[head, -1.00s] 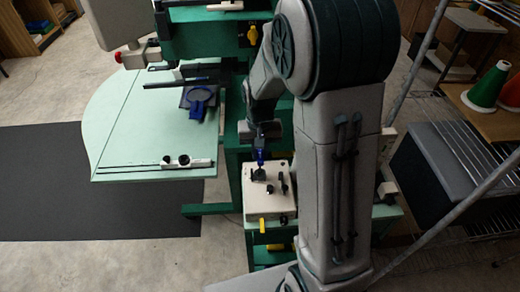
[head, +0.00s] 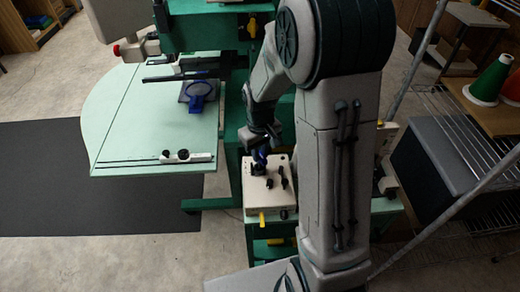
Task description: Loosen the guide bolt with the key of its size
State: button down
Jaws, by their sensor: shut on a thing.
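My gripper (head: 260,156) is small in the head view, pointing down over the left back part of a cream box (head: 254,203). Blue shows at its fingers, and it is shut on a small dark piece (head: 258,169) at the box's top. I cannot tell whether this is a key, its size, or whether it touches the box. Other small black pieces stand on the box, one near the middle (head: 270,184) and others to the right (head: 282,171). Their kind is too small to tell. I cannot pick out the guide bolt for certain.
A green machine (head: 205,38) stands at the back, its pale green table (head: 130,115) left of the box. A blue hoop-shaped piece (head: 200,97) and a white rail block (head: 199,157) lie on that table. A wire rack (head: 462,135) stands at the right.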

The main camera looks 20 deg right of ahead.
jog(key=shift+r+n+p, duration=0.15)
jog(key=shift+n+p, duration=0.3)
jog(key=shift+n, duration=1.45)
jog(key=n, duration=0.3)
jog(key=shift+n+p, duration=0.3)
jog(key=shift+n, duration=0.1)
jog(key=n+p, duration=0.1)
jog(key=n, duration=0.3)
jog(key=shift+p, duration=0.35)
jog(key=n+p, duration=0.2)
jog(key=n, duration=0.2)
jog(key=c, duration=1.3)
grip_release()
jog(key=shift+a, duration=0.1)
jog(key=shift+o, duration=0.2)
